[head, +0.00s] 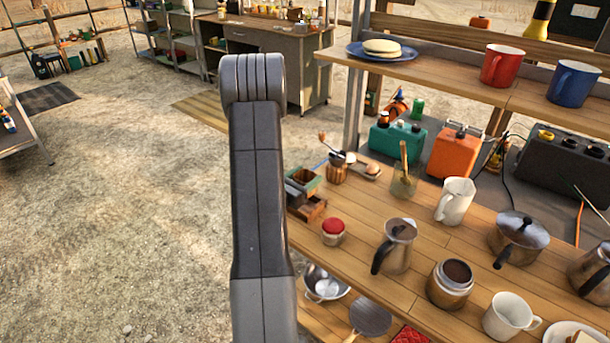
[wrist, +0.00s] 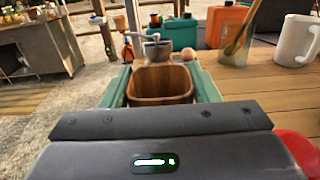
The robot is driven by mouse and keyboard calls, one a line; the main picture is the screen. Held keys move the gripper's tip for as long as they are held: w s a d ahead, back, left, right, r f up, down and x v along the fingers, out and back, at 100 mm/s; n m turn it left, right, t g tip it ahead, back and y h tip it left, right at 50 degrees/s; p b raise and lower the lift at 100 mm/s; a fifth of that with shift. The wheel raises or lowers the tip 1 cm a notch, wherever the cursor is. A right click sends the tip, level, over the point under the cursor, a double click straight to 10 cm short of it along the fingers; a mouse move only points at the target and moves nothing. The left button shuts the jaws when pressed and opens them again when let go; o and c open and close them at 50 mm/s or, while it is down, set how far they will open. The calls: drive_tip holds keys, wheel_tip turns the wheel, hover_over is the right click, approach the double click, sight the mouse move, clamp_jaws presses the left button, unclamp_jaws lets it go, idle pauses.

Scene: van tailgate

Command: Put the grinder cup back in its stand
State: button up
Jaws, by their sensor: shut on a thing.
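My gripper (wrist: 160,78) has green fingers, one on each side of a small open-topped wooden cup (wrist: 160,92), and is shut on it. The cup looks upright and empty. In the head view my gripper (head: 304,188) is mostly hidden by my arm, with green and brown parts showing at the worktop's left edge. Just beyond is a crank grinder (head: 338,170) with a metal top and wooden body, beside a round wooden knob (head: 372,170). In the wrist view the grinder (wrist: 157,47) stands behind the cup, apart from it. I cannot clearly tell the stand.
A red-lidded jar (head: 333,232) stands close to my gripper. A glass with a wooden stick (head: 403,183), a white mug (head: 455,200) and a steel jug (head: 396,245) stand to the right on the plank worktop (head: 350,205). Bare ground lies left.

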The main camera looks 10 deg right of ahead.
drive_tip(key=shift+f+b, duration=0.75)
drive_tip(key=shift+f, duration=1.65)
drive_tip(key=shift+f+b, duration=0.75)
drive_tip(key=shift+b, duration=0.1)
drive_tip(key=o, duration=1.1)
drive_tip(key=b+v, duration=0.2)
drive_tip(key=v, duration=1.1)
drive_tip(key=shift+s+a, duration=0.25)
drive_tip(key=shift+a, duration=0.05)
drive_tip(key=shift+d, duration=0.1)
